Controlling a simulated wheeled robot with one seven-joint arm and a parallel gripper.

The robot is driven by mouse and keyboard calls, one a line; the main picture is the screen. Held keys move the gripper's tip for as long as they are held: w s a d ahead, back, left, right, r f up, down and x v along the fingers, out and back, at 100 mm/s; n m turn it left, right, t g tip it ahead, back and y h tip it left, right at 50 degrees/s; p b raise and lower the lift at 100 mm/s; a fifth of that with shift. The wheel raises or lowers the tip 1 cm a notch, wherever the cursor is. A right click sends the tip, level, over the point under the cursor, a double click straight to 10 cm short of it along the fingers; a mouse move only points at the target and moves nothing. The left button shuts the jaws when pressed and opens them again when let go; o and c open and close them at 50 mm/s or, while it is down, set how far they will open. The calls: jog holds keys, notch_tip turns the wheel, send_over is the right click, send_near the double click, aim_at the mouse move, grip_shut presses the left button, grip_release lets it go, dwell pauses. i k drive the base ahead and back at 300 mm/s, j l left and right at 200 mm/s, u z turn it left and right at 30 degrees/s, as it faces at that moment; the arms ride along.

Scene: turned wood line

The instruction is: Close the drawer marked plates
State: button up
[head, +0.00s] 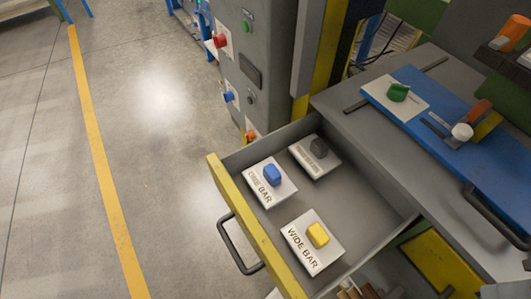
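A grey drawer (372,215) with a yellow front (252,232) stands pulled open below a grey worktop. A black bar handle (238,246) is on the outer side of its front. I cannot read the word plates on it from here. My gripper is not in view.
The grey worktop (345,115) holds a blue board (500,170) with a green piece (398,92) on a pale plate. A grey control cabinet (255,60) with buttons stands behind the drawer. The floor (150,150) at left is clear, with a yellow line (97,160).

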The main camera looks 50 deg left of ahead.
aim_at(360, 207)
jog(key=u, duration=1.9)
jog(key=k+j, duration=0.15)
jog(key=j, duration=0.15)
jog(key=k+j, duration=0.15)
jog(key=j+u, duration=0.05)
jog(key=j, duration=0.05)
